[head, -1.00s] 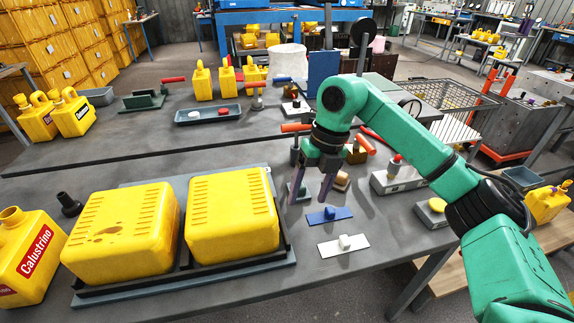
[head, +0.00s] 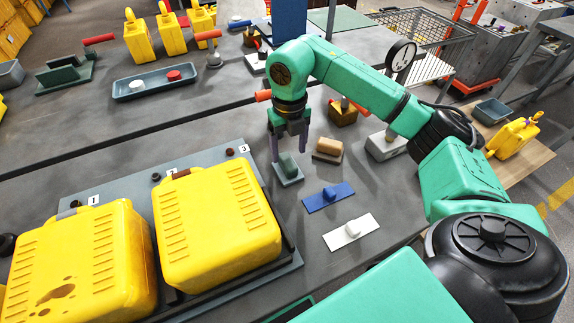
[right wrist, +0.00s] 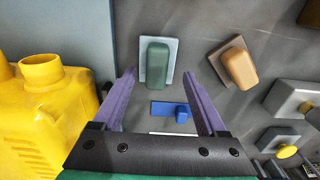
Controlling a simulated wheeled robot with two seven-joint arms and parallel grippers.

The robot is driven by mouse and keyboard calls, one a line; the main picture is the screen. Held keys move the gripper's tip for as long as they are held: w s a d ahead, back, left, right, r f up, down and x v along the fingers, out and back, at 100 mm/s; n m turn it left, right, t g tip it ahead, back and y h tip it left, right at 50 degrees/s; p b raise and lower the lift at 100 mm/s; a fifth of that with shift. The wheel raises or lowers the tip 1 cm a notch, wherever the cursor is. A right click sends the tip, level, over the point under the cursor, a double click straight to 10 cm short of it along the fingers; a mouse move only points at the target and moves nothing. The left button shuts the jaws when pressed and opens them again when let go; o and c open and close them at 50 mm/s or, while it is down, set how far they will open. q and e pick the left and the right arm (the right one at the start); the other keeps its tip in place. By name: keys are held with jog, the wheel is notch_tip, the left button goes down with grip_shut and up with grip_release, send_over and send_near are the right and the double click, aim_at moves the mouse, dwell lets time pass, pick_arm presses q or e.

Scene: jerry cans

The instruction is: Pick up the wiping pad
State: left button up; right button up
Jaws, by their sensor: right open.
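Several small handled pads lie on the grey table, and no label tells which is the wiping pad. A green pad on a pale plate (head: 289,170) is nearest my right gripper (head: 289,154); it also shows in the right wrist view (right wrist: 158,66). My right gripper (right wrist: 158,75) is open, empty and points down, its purple fingers on either side of the green pad in that view. I cannot tell how high it is above it. A brown pad (head: 329,149), a blue pad (head: 328,196) and a white pad (head: 351,232) lie to the right. My left gripper is out of view.
Yellow jerry cans (head: 215,218) stand in a numbered rack at left. A tray (head: 152,84) with red and white pucks is at the back. A grey block (head: 386,146) stands right of the brown pad. Table around the blue and white pads is clear.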

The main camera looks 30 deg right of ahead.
jog(key=f, duration=0.2)
jog(key=f+p, duration=0.1)
jog(key=f, duration=0.1)
jog(key=shift+s+a+f, duration=0.1)
jog(key=shift+s+a, duration=0.1)
jog(key=shift+a, duration=0.05)
jog(key=shift+f, duration=0.15)
grip_shut()
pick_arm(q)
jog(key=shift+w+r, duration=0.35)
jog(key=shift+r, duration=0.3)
pick_arm(e)
notch_tip(320, 180, up, 11)
jog(key=b, duration=0.1)
pick_arm(q)
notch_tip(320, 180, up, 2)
jog(key=p, duration=0.3)
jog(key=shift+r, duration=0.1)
pick_arm(e)
notch_tip(320, 180, up, 9)
send_over(288, 161)
